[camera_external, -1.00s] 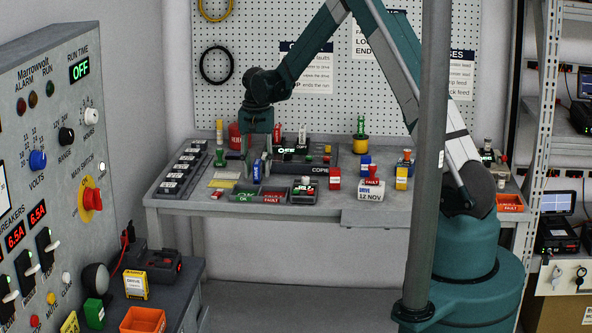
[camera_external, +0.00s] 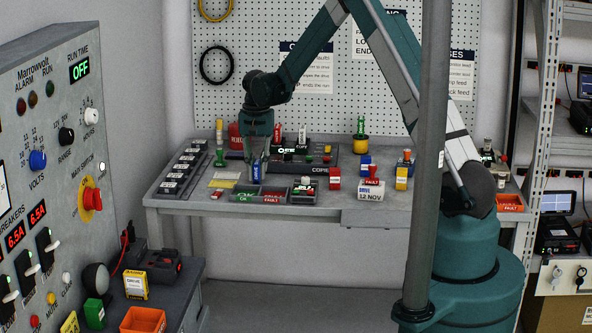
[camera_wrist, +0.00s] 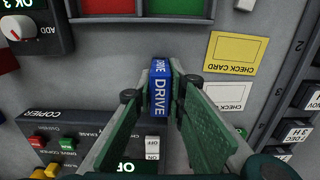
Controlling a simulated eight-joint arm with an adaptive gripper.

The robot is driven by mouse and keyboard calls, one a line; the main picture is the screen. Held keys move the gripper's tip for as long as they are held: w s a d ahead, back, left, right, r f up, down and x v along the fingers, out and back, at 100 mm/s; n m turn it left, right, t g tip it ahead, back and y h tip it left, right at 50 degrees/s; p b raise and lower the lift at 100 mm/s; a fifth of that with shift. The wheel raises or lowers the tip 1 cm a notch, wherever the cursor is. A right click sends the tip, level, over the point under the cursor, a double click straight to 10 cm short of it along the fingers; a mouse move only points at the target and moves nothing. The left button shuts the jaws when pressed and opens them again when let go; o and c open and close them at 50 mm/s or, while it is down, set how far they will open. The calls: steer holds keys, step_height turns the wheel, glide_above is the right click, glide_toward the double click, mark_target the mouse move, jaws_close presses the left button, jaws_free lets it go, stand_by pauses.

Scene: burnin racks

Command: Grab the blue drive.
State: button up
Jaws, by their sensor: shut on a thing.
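The blue drive (camera_wrist: 159,88) is a small upright block with white DRIVE lettering, between my gripper's fingers in the wrist view. In the external view the blue drive (camera_external: 256,172) stands at the table's left-centre, behind the green tray. My gripper (camera_wrist: 162,98) points down over it, with one finger on each side, shut on it. My gripper also shows in the external view (camera_external: 257,168). Whether the drive's bottom touches the table cannot be told.
Close by are a copier (camera_wrist: 70,140) and a yellow check card (camera_wrist: 234,54). A green and red tray (camera_external: 260,196) lies in front. A row of black slots (camera_external: 178,172) runs along the table's left edge. A post (camera_external: 428,150) stands before the arm.

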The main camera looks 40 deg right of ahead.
mark_target(258, 162)
steer(key=shift+r, duration=0.15)
steer(key=shift+r, duration=4.9)
